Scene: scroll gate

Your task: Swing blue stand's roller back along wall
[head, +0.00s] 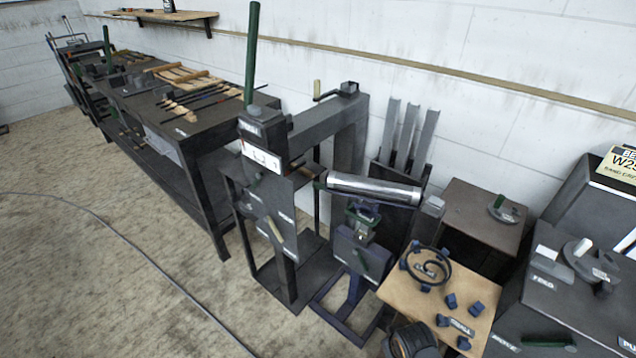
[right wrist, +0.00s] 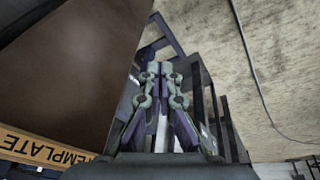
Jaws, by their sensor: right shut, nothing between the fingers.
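The blue stand (head: 348,300) stands on the floor in the middle of the head view, with a dark blue base and a box carrying a green handle. The roller (head: 375,188), a shiny silver cylinder, lies nearly level above it. In the picture it slopes slightly down to the right, roughly as the wall rail does. Its left end is by the dark post; its right end is near a small grey block (head: 433,206). My right gripper (right wrist: 160,68) is shut and empty in the right wrist view, with dark blue legs beyond its tips. I cannot make it out in the head view. My left gripper is not in view.
A wooden-topped table (head: 398,290) with a black ring and blue blocks stands right of the stand. A dark bench (head: 190,125) runs along the wall at left. Grey upright channels (head: 408,135) stand behind the roller. Open floor (head: 120,270) with a cable lies at left.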

